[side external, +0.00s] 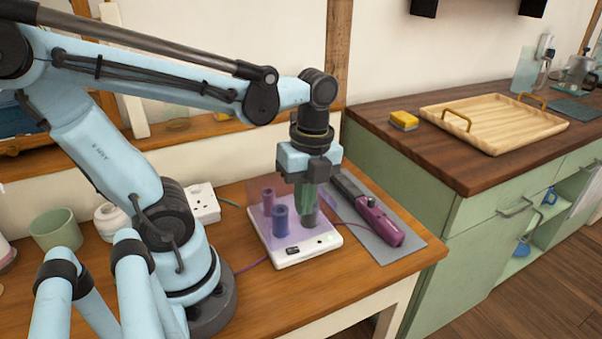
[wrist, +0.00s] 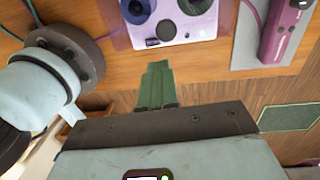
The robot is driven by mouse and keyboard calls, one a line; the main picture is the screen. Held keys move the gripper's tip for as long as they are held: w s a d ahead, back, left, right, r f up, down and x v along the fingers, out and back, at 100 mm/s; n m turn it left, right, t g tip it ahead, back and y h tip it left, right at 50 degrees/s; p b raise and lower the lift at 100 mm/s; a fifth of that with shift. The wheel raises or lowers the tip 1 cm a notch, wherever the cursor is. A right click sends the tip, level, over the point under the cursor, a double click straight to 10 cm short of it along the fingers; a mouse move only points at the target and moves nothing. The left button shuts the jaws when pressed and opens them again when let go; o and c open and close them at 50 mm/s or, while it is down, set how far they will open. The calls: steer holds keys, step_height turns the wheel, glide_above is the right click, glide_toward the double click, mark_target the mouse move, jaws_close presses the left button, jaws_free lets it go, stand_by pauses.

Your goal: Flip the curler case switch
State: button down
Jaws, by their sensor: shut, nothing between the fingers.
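The curler case (side external: 310,245) is a white base with a see-through purple lid standing at its back, on the wooden desk. Purple and blue rollers (side external: 280,218) stand on it. A small dark switch-like part (side external: 292,251) shows on its front strip. My gripper (side external: 305,212) has green fingers, closed together and empty, pointing down over the right part of the case. I cannot tell whether the tips touch anything. In the wrist view the closed fingers (wrist: 155,66) appear just below the case (wrist: 210,22), whose far part is cut off.
A magenta styling tool (side external: 378,222) lies on a grey mat (side external: 408,246) right of the case, close to my gripper. A white socket block (side external: 203,204) is behind left. The desk front is clear. A green cabinet with a wooden tray (side external: 495,125) stands at right.

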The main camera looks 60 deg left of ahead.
mark_target(288, 251)
steer(key=shift+w+r, duration=0.25)
steer(key=shift+r, duration=1.1)
steer(key=shift+w+r, duration=0.25)
steer(key=shift+r, duration=1.05)
steer(key=shift+s+d+g, duration=0.1)
steer(key=shift+s+g, duration=0.5)
steer(key=shift+s, duration=0.05)
steer(key=shift+s+f, duration=0.45)
steer(key=shift+f, duration=1.8)
steer(key=shift+s+f, duration=0.4)
steer(key=shift+f, duration=1.9)
steer(key=shift+s+f, duration=0.45)
steer(key=shift+f, duration=1.8)
steer(key=shift+s+f, duration=0.1)
